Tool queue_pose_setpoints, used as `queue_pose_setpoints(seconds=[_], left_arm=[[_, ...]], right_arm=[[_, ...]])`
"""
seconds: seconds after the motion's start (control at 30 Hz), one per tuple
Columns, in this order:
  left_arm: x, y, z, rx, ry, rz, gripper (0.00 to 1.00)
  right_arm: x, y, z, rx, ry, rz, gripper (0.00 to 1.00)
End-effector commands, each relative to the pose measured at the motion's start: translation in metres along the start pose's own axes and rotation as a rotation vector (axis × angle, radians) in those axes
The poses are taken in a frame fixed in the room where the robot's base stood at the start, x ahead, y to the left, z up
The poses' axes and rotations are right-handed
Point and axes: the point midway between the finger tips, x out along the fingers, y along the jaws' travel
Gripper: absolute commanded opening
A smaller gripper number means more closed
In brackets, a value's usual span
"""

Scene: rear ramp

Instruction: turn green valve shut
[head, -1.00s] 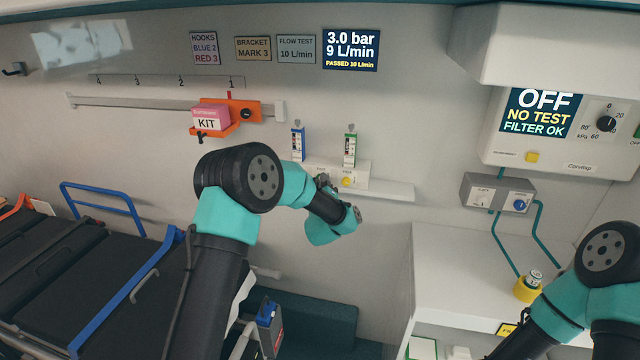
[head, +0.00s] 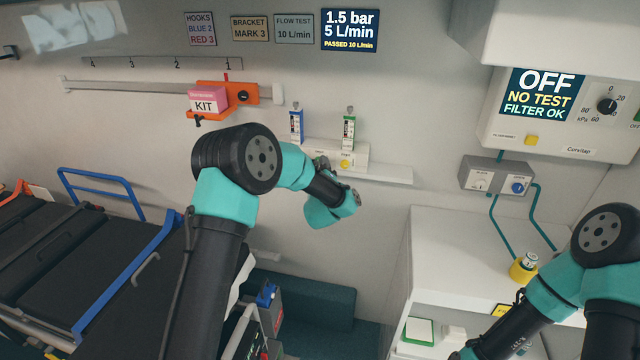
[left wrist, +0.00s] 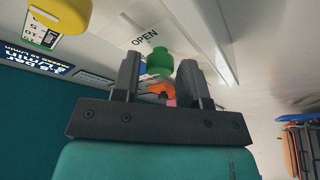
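The green valve (left wrist: 160,61) is a rounded green knob beneath a white panel marked OPEN in the left wrist view. In the head view my left gripper (head: 323,165) is at the wall unit, left of the yellow knob (head: 346,163), and my wrist hides most of the valve. The wall display (head: 349,30) reads 1.5 bar, 5 L/min, PASSED 10 L/min. My right arm is at the lower right; its fingers are out of the picture.
A blue-marked flowmeter (head: 296,124) and a green-marked flowmeter (head: 348,131) stand just above the valve area. An orange bracket (head: 243,93) holds a pink KIT box (head: 207,101). A stretcher (head: 85,270) is at left, a white cabinet (head: 450,245) at right.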

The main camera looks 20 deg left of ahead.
Motion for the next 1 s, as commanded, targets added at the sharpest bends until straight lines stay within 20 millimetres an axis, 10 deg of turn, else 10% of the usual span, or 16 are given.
queue_pose_setpoints(seconds=[1.0], left_arm=[[-0.164, 0.0, 0.001, 0.001, -0.003, 0.0, 0.4]], right_arm=[[0.0, 0.0, 0.0, 0.0, 0.0, 0.0, 0.43]])
